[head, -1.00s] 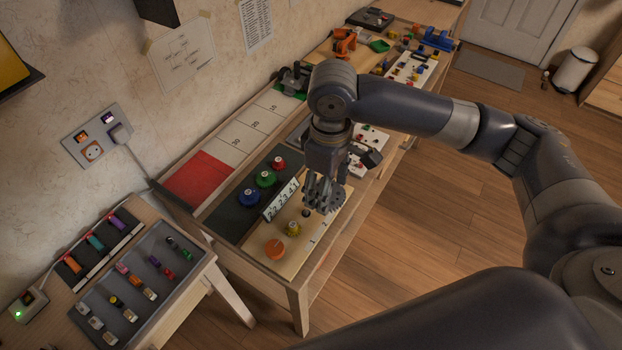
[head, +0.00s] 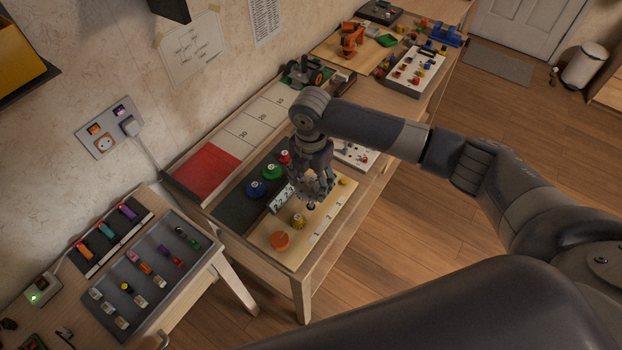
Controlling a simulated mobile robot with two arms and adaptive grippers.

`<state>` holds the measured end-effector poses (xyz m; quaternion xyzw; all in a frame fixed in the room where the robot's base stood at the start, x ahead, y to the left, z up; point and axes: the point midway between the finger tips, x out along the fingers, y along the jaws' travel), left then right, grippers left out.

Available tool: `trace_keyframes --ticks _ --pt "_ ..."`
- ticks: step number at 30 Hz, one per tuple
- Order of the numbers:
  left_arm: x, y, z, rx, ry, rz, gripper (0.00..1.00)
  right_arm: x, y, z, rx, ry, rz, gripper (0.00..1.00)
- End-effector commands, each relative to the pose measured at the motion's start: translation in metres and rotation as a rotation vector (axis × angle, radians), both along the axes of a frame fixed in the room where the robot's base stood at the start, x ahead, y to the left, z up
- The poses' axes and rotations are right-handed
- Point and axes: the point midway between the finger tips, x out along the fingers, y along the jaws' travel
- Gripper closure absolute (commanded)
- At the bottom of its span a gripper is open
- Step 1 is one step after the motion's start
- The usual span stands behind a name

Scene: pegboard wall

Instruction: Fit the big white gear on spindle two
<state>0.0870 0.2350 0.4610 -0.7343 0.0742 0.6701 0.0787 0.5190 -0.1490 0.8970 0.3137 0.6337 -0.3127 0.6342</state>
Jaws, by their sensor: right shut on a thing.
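My right gripper (head: 315,184) points down over the light wooden gear board (head: 320,226). It is shut on a toothed gear (head: 322,193), which looks grey in the shade and is partly hidden by the fingers. A dark spindle (head: 311,206) shows just below the gear. I cannot tell whether the gear touches it. An orange gear (head: 280,240) and a yellow gear (head: 298,220) sit on the board nearer me. A small yellow piece (head: 344,181) is at its far end. My left gripper is out of view.
A dark mat (head: 237,211) beside the board holds blue (head: 256,188), green (head: 271,173) and red (head: 284,157) pieces. A grey tray (head: 155,285) is on the nearer table.

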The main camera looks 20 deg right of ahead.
Motion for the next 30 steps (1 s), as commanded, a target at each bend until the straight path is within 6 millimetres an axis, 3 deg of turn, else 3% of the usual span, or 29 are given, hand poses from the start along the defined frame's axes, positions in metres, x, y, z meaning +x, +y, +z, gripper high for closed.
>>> trace_keyframes --ticks 8,22,30 --pt "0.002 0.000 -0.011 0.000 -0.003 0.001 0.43 0.000 0.000 -0.011 0.000 0.000 0.012 0.57" --pt "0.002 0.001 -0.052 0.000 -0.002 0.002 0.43 0.000 -0.001 -0.046 -0.002 0.000 0.011 0.57" --pt "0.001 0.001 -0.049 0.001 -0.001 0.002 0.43 0.000 0.000 -0.055 -0.001 0.001 0.010 0.57"
